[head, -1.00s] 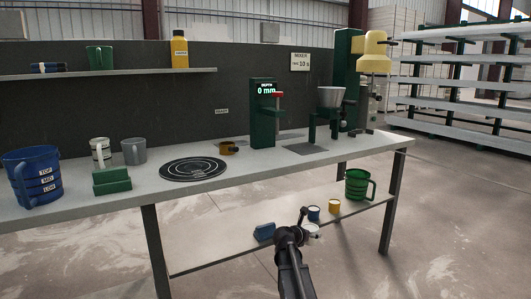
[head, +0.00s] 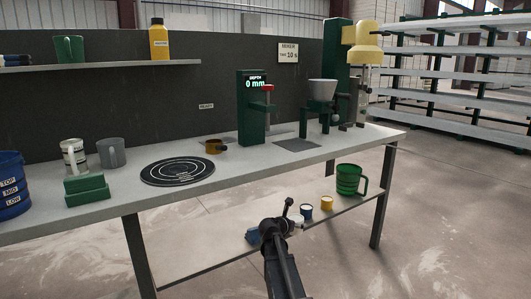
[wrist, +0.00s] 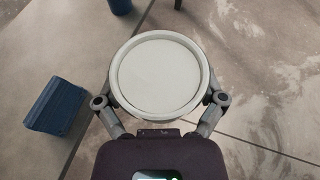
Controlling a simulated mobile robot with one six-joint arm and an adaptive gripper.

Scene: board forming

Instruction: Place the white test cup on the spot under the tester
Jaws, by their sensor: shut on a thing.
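The white test cup (wrist: 160,75) is between my gripper's fingers (wrist: 160,103) in the wrist view, seen from above with a pale, flat inside. My gripper (head: 290,221) is shut on it, in front of the lower shelf in the head view, where the cup is mostly hidden behind the gripper. The dark green tester (head: 252,110) stands on the bench top, reads "DEPTH 0 mm" and has a red part at its side. I cannot clearly make out the spot under it. My gripper is well apart from the tester, lower in the picture.
A hopper stand (head: 322,95) is right of the tester. A blue block (wrist: 58,106), small cups and a green jug (head: 349,179) are low down.

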